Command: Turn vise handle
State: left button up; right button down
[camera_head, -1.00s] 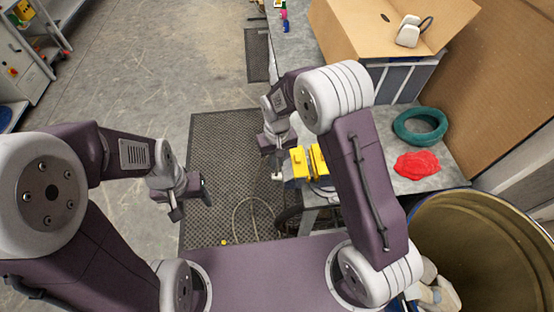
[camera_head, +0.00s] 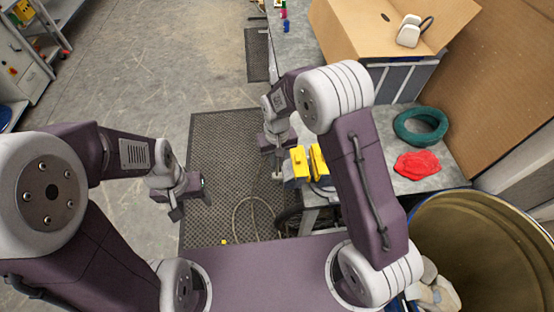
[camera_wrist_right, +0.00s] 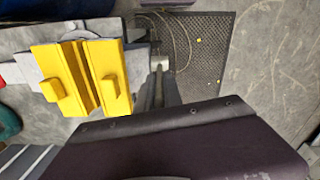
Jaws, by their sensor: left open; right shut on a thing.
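The vise has bright yellow jaws (camera_head: 300,162) and sits at the near left edge of the workbench. It also shows in the right wrist view (camera_wrist_right: 58,82), two yellow blocks with a narrow gap between. The vise handle (camera_head: 278,177) is a small light metal part at the vise's left side, partly hidden. My right gripper (camera_head: 276,152) is shut on the handle, just left of the jaws. In the right wrist view its dark fingers (camera_wrist_right: 157,82) meet metal beside the vise. My left gripper (camera_head: 189,202) is open and empty over the floor mat's left edge.
The grey workbench (camera_head: 400,184) carries a red cloth (camera_head: 417,164), a teal ring (camera_head: 420,126) and a large cardboard box (camera_head: 355,40). A big round drum (camera_head: 480,235) stands at right. A hose (camera_head: 240,212) lies on the dark floor mat (camera_head: 222,150).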

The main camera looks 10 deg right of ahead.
jog(key=shift+w+r, duration=0.1)
dwell(0.5)
jog(key=s+f+t+b, duration=0.2)
jog(key=s+t+b, duration=0.4)
jog(key=b, duration=1.8)
jog(key=shift+s+f+t+b, duration=0.2)
jog(key=shift+s+t+b, duration=0.2)
jog(key=shift+t, duration=0.1)
jog(key=c, duration=1.5)
grip_release()
jog(key=shift+r, duration=0.1)
